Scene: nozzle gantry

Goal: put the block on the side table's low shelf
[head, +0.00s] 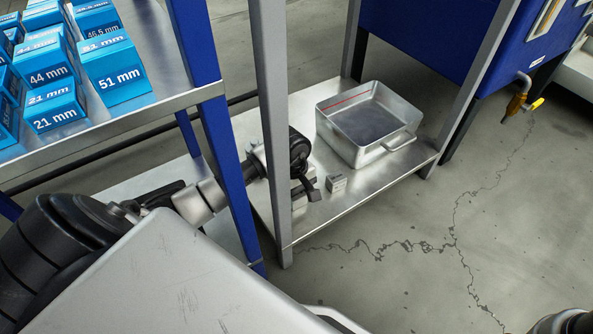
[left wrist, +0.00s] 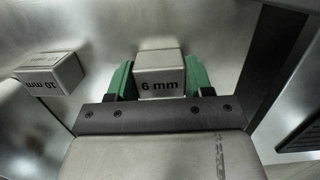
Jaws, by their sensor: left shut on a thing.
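In the left wrist view a grey block marked 6 mm (left wrist: 160,72) sits between the green fingers of my left gripper (left wrist: 158,80), which is shut on it. In the head view my left gripper (head: 307,188) is low over the metal low shelf (head: 355,197) of the side table, and the arm hides much of what it holds. Whether the held block touches the shelf, I cannot tell. My right gripper is not in view.
A second grey block, marked 10 mm (left wrist: 50,75), lies left of the held one. Blue and grey posts (head: 277,130) flank my arm. Blue boxes (head: 115,68) stand on the upper left shelf.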

